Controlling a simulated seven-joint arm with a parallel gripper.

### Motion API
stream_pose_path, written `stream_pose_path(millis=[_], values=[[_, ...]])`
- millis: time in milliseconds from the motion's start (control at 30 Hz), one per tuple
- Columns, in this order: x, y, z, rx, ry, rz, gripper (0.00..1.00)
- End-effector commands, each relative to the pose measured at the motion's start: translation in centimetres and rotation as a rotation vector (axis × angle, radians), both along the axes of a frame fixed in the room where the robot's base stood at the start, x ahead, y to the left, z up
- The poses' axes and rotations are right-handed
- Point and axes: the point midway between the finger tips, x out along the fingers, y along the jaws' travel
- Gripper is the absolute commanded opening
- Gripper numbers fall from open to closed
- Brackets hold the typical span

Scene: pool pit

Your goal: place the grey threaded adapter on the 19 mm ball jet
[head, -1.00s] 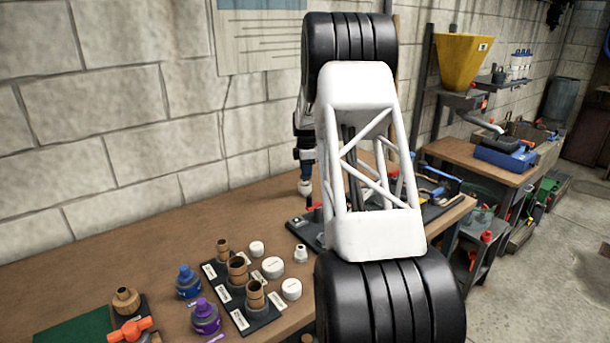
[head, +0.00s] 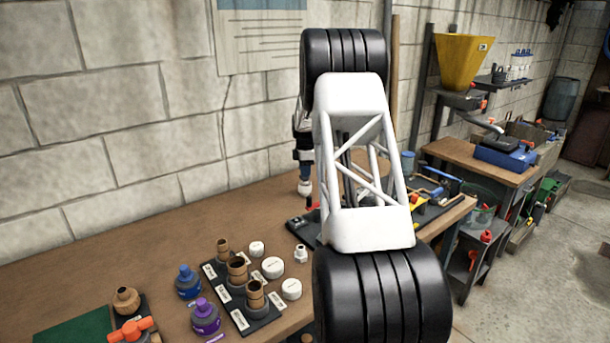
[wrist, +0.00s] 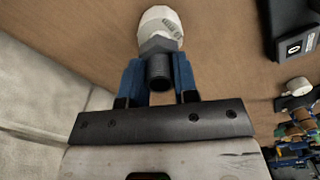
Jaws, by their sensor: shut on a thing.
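My gripper (wrist: 160,82) is shut on a piece with a dark grey cylindrical stub and a grey hex collar, which I take to be the grey threaded adapter (wrist: 158,70). A rounded white part with dark markings (wrist: 160,22) shows beyond the collar; I cannot tell if it is one piece with it. In the head view my gripper (head: 304,172) is partly behind my arm, near the wall, with the white end pointing down. A small pale fitting (head: 300,254) and several round white pieces (head: 272,267) stand on the bench. I cannot tell which is the 19 mm ball jet.
A dark labelled rack (head: 262,318) holds brown pipe stubs. Blue (head: 188,282) and purple (head: 205,317) bottles stand left of it. A dark tool tray (head: 300,232) lies partly behind my arm. The bench (head: 130,248) is clear towards the wall.

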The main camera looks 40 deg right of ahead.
Motion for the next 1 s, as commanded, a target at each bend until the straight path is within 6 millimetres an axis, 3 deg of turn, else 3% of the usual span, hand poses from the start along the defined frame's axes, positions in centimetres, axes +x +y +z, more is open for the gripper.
stream_pose_path(millis=[200,667,700,800,867,1000], values=[[0.0,0.0,-1.8,0.0,0.0,0.0,0.04],[0.0,0.0,-2.2,0.0,0.0,0.0,0.04],[0.0,0.0,-2.2,0.0,0.0,0.0,0.31],[0.0,0.0,-2.2,0.0,0.0,0.0,0.46],[0.0,0.0,-2.2,0.0,0.0,0.0,0.53],[0.0,0.0,-2.2,0.0,0.0,0.0,0.53]])
